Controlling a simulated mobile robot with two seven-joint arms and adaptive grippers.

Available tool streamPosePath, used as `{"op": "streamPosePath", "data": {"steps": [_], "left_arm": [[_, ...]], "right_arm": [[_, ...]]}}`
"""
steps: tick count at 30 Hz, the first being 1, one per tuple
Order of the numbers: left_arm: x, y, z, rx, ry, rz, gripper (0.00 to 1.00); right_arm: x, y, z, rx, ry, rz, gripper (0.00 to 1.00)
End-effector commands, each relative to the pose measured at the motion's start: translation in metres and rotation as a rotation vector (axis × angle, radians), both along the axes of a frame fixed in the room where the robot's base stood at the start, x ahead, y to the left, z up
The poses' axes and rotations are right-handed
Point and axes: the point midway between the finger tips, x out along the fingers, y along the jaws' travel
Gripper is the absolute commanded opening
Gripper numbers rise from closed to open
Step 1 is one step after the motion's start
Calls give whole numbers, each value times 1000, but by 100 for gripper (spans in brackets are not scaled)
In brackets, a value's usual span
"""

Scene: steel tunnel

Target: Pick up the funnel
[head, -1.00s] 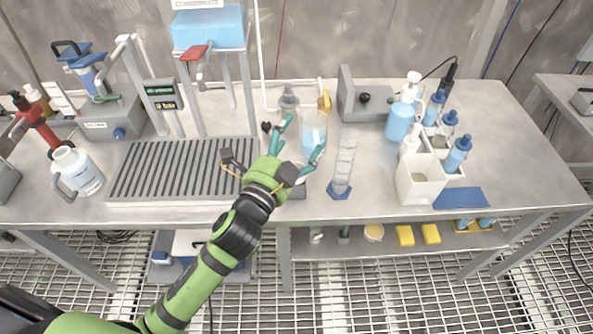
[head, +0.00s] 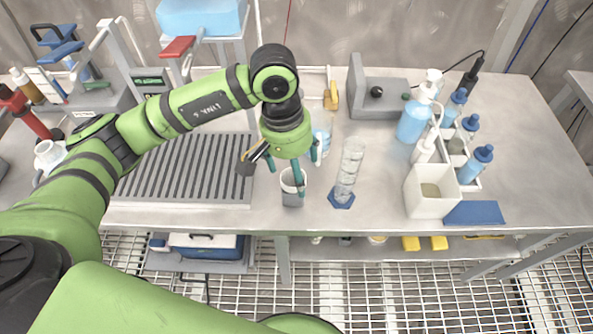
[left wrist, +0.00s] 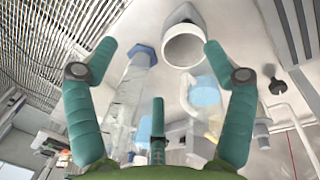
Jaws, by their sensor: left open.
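A white, round-mouthed piece, which looks like the funnel (head: 287,181), stands near the table's front edge with grey below it. I cannot tell whether the grey part is its own body or a holder. In the left wrist view its pale ring-shaped mouth (left wrist: 166,52) faces me, top centre. My left gripper (head: 295,167) hangs just above it, pointing down. Its teal fingers are spread and empty, and one overlaps the mouth in the head view. The spread fingers also show in the left wrist view (left wrist: 160,72). My right gripper is not in view.
A clear measuring cylinder (head: 350,165) on a blue foot stands close to the right. A beaker with blue liquid (head: 322,139) is just behind. A slatted rack (head: 180,185) lies left. A white caddy (head: 418,197) and bottles stand right. Bare table lies between cylinder and caddy.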

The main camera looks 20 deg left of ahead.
Motion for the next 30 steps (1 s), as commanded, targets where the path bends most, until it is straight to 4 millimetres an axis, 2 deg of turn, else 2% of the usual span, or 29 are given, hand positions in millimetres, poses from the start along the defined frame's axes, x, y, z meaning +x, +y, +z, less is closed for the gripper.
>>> {"op": "streamPosePath", "data": {"steps": [2,5,11,16,19,23,28,29,30], "left_arm": [[6,17,2,72,-22,-21,84],[8,24,-2,105,-26,-32,84],[11,20,-21,102,-23,-30,84],[18,13,-45,102,-21,-30,84],[18,13,-59,100,-23,-30,84],[18,13,-67,101,-26,-29,84],[18,13,-68,100,-27,-29,84],[18,13,-68,100,-27,-29,80],[18,13,-67,100,-27,-29,64]], "right_arm": [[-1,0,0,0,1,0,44],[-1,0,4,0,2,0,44],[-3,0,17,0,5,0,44],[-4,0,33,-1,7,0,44],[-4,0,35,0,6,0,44],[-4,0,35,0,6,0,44],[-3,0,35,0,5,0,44],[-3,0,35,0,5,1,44],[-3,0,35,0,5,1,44]]}}
